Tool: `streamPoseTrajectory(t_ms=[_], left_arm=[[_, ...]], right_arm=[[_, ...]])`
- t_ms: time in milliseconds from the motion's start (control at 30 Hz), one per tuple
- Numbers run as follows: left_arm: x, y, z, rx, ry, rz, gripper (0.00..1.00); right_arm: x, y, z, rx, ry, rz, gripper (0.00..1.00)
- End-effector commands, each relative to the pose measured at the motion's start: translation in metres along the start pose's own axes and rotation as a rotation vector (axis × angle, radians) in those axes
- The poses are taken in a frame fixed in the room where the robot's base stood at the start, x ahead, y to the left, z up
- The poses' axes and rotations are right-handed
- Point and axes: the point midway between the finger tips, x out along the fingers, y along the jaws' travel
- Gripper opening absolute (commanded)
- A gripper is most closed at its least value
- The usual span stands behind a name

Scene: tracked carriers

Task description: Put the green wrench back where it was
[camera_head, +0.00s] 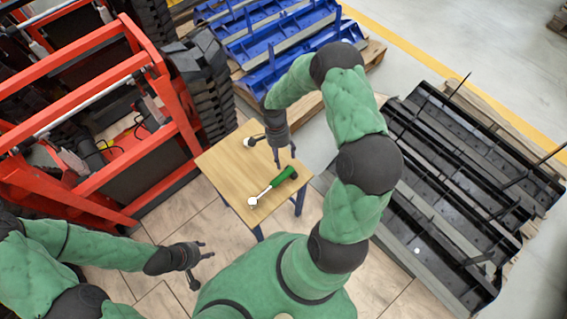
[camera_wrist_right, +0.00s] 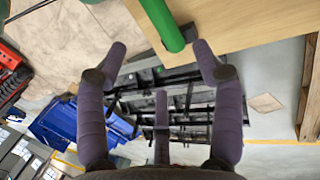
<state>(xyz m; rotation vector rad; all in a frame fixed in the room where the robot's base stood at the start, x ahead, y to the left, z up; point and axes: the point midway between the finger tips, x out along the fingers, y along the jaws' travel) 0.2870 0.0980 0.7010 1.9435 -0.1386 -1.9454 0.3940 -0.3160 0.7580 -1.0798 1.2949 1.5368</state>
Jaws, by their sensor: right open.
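The green wrench (camera_head: 285,175) lies on a small wooden table (camera_head: 222,164), with its green handle toward the right edge and its silver round head toward the front. In the right wrist view its green handle (camera_wrist_right: 160,20) shows at the top, just beyond the fingertips. My right gripper (camera_head: 285,160) is open and empty, over the table close to the handle. Its spread fingers also show in the right wrist view (camera_wrist_right: 160,48). My left gripper (camera_head: 206,250) is open and empty, off the table to the front left.
A second tool with a dark handle (camera_head: 258,137) lies at the table's back edge. A red metal frame (camera_head: 165,95) stands left, blue carriers (camera_head: 285,45) on pallets behind, and black carriers (camera_head: 450,165) right. The table's left part is clear.

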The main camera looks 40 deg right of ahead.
Motion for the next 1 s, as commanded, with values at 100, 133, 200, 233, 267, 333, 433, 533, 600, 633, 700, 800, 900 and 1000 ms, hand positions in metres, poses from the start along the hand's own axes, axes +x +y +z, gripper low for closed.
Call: streamPoseTrajectory(t_ms=[100,133,200,233,267,333,433,533,600,633,700,800,900,1000], left_arm=[[-0.004,0.002,0.0,0.0,0.0,0.0,0.4],[-0.005,0.002,0.0,0.0,0.0,0.0,0.4],[-0.005,0.002,0.0,0.0,0.0,0.0,0.4],[-0.005,0.002,0.0,0.0,0.0,0.0,0.4],[-0.006,0.002,0.0,0.0,0.0,0.0,0.4],[-0.006,0.002,0.0,0.0,0.0,0.0,0.4],[-0.005,0.002,0.0,0.0,0.0,0.0,0.4],[-0.005,0.002,0.0,0.0,0.0,0.0,0.4],[-0.005,0.002,0.0,0.0,0.0,0.0,0.4],[-0.005,0.002,0.0,0.0,0.0,0.0,0.4],[-0.005,0.002,0.0,0.0,0.0,0.0,0.4],[-0.005,0.002,0.0,0.0,0.0,0.0,0.4],[-0.005,0.002,0.0,0.0,0.0,0.0,0.4],[-0.005,0.002,0.0,0.0,0.0,0.0,0.4]], right_arm=[[-0.016,0.0,0.0,0.0,0.001,0.0,0.67],[-0.018,0.001,0.0,0.0,0.0,0.001,0.67],[-0.023,0.0,0.0,0.001,0.0,0.001,0.67],[-0.024,0.0,0.0,0.001,0.0,0.001,0.67],[-0.025,0.0,0.0,0.0,0.0,0.001,0.67],[-0.026,0.0,0.0,0.0,-0.001,0.001,0.67],[-0.022,0.0,0.007,-0.031,-0.012,-0.004,0.67],[-0.007,-0.004,0.03,-0.142,-0.051,-0.033,0.67],[0.009,-0.006,0.056,-0.265,-0.089,-0.072,0.67],[0.016,-0.006,0.069,-0.326,-0.106,-0.095,0.67],[0.032,-0.005,0.101,-0.474,-0.14,-0.153,0.67],[0.052,0.001,0.141,-0.672,-0.162,-0.241,0.67],[0.068,0.014,0.174,-0.854,-0.153,-0.321,0.67],[0.08,0.03,0.198,-1.012,-0.116,-0.383,0.67]])
